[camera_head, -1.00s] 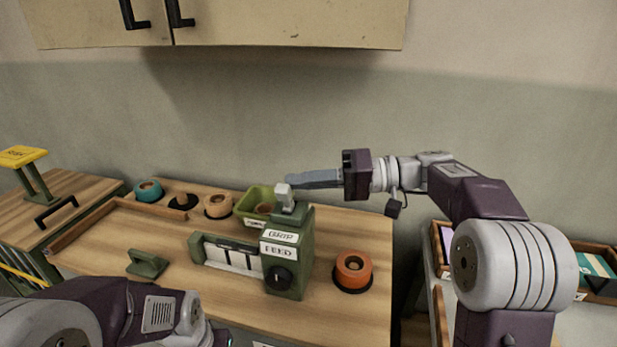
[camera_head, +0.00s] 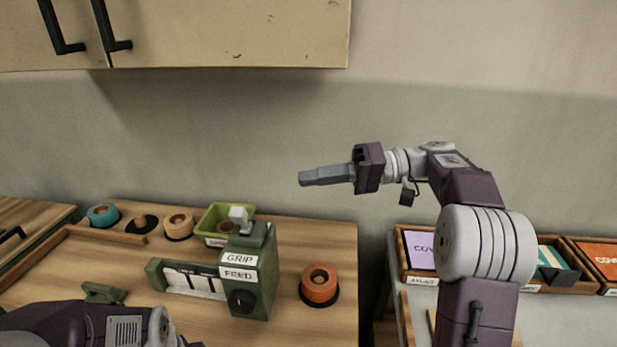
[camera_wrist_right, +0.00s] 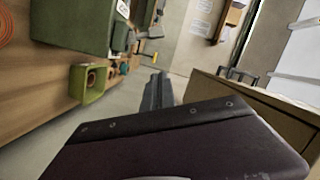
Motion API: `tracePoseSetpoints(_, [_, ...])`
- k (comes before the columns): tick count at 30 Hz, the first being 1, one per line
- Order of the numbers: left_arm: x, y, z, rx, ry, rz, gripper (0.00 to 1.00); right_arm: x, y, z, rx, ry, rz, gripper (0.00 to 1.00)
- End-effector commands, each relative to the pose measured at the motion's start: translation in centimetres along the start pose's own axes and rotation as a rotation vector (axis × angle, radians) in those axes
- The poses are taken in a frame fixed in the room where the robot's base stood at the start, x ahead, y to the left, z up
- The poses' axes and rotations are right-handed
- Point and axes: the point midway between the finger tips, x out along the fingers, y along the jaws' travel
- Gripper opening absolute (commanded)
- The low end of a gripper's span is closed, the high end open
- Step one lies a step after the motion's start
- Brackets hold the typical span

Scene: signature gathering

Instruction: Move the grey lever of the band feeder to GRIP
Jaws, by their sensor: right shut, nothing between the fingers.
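The band feeder (camera_head: 262,275) is a green box on the wooden bench, with GRIP and FEED labels and a black knob on its front. Its grey lever (camera_head: 240,216) stands on top, at the back left of the box. My right gripper (camera_head: 304,179) is shut and empty, pointing left in the air above and to the right of the lever, apart from it. In the right wrist view the shut fingers (camera_wrist_right: 157,92) show with the feeder's green body (camera_wrist_right: 75,22) at upper left.
An orange roll (camera_head: 319,284) sits right of the feeder. A green bin (camera_head: 213,219) stands behind it, with tan (camera_head: 178,223) and teal (camera_head: 103,214) rolls to the left. A wall cabinet (camera_head: 230,35) hangs above. Trays with cards (camera_head: 421,252) lie at right.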

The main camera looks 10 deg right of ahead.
Motion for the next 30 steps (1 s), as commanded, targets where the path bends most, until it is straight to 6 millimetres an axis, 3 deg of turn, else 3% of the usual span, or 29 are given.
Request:
tracePoseSetpoints(4, [-0.8,0.0,-0.1,0.0,0.0,0.0,0.36,0.6,-1.1,-0.2,-0.005,-0.016,-0.007,0.0])
tracePoseSetpoints(8, [-3.5,0.1,-0.4,0.0,0.0,0.0,0.36,3.2,-5.8,-0.2,-0.042,-0.081,-0.031,0.0])
tracePoseSetpoints(9, [-4.8,0.1,-0.5,0.0,0.0,0.0,0.36,4.5,-7.5,0.7,-0.024,-0.126,-0.037,0.0])
tracePoseSetpoints(11, [-6.5,0.1,-0.7,0.0,0.0,0.0,0.36,6.5,-8.1,3.2,0.042,-0.207,0.014,0.0])
tracePoseSetpoints(14, [-8.4,0.2,-0.9,0.0,0.001,0.0,0.36,8.4,-5.4,8.2,0.191,-0.312,0.205,0.0])
tracePoseSetpoints(17, [-10.0,0.2,-1.0,0.0,0.0,0.0,0.36,7.9,-1.5,14.2,0.321,-0.404,0.462,0.0])
tracePoseSetpoints(20, [-11.4,0.2,-1.2,0.0,0.0,0.0,0.36,4.8,2.8,20.6,0.397,-0.484,0.762,0.0])
tracePoseSetpoints(21, [-11.8,0.2,-1.2,0.0,0.0,0.0,0.36,2.9,4.6,23.0,0.404,-0.507,0.888,0.0])
tracePoseSetpoints(24, [-11.9,0.2,-1.2,0.0,0.0,0.0,0.36,-2.4,8.9,27.3,0.361,-0.521,1.169,0.0])
tracePoseSetpoints(27, [-11.6,0.2,-1.2,0.0,0.0,0.0,0.36,-5.7,12.2,28.3,0.287,-0.468,1.333,0.0])
tracePoseSetpoints(30, [-11.6,0.2,-1.2,0.0,0.0,0.0,0.36,-6.4,13.6,26.1,0.229,-0.365,1.393,0.0])
